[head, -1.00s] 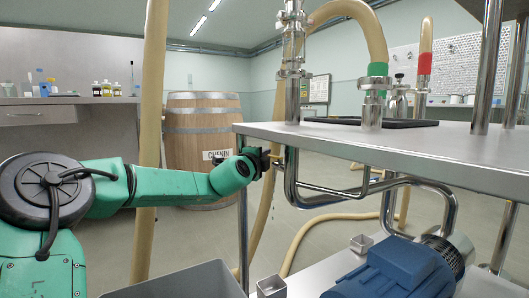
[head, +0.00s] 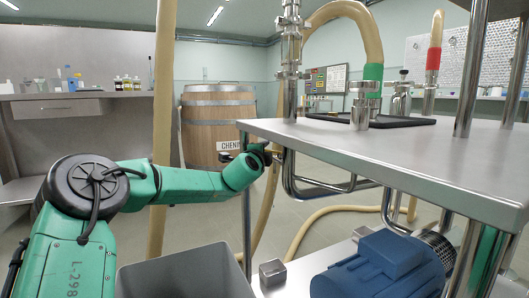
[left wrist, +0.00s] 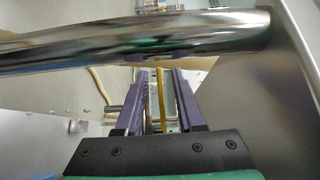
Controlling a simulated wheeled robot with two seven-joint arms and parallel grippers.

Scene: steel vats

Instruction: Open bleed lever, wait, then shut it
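My left gripper (head: 268,152) is at the near left corner of the steel table, beside the piping just under the top. In the left wrist view its two purple fingers (left wrist: 161,100) stand apart. A thin yellow strip (left wrist: 160,92) shows in the gap between them, with space on both sides; I cannot tell whether it is the bleed lever or something beyond. A shiny steel pipe (left wrist: 120,42) crosses above the fingertips in that view. In the head view the lever is too small or hidden behind the gripper to make out. My right gripper is not in view.
The steel table top (head: 340,140) overhangs the piping and a blue motor (head: 375,265). A grey bin (head: 185,275) stands below my left arm. A hanging beige hose (head: 163,120) is close behind that arm. A wooden barrel (head: 205,115) stands further back.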

